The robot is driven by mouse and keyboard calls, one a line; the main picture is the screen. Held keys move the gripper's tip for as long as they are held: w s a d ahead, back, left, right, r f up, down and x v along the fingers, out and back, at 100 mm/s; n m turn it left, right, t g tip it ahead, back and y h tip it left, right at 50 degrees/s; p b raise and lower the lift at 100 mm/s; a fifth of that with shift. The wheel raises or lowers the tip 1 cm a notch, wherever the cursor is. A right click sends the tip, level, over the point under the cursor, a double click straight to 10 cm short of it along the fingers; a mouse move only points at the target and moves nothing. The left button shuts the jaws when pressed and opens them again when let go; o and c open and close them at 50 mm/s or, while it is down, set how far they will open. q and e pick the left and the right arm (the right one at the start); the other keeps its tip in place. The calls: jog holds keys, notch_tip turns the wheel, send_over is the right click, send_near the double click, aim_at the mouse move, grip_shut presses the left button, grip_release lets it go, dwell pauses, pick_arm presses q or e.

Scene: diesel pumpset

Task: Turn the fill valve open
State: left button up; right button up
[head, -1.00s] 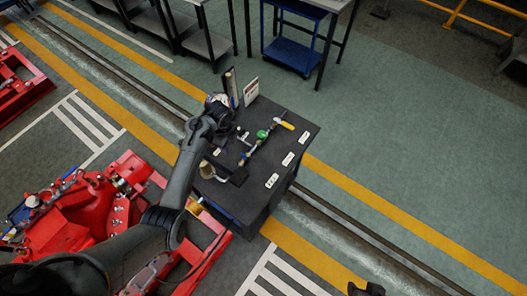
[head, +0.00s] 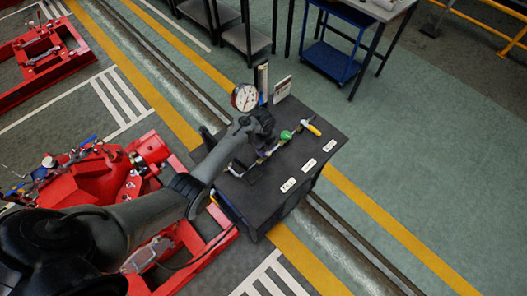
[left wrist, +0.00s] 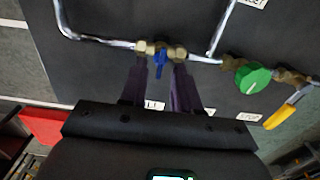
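A dark bench (head: 318,133) carries a line of metal pipe with several valves. In the left wrist view a small valve with a blue lever (left wrist: 160,64) sits on the pipe between brass fittings. A green round handle (left wrist: 252,78) and a yellow lever (left wrist: 283,117) are farther right on the line; the green handle (head: 286,135) and yellow lever (head: 312,128) also show in the head view. I cannot read which valve is labelled fill. My left gripper (left wrist: 160,66) is open, its fingers on either side of the blue lever. Contact is unclear. My right gripper is out of view.
White labels (head: 308,163) lie along the bench front. Red machinery (head: 95,180) is to the left.

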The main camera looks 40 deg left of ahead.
pick_arm(q)
jog(key=shift+f, duration=0.8)
grip_shut()
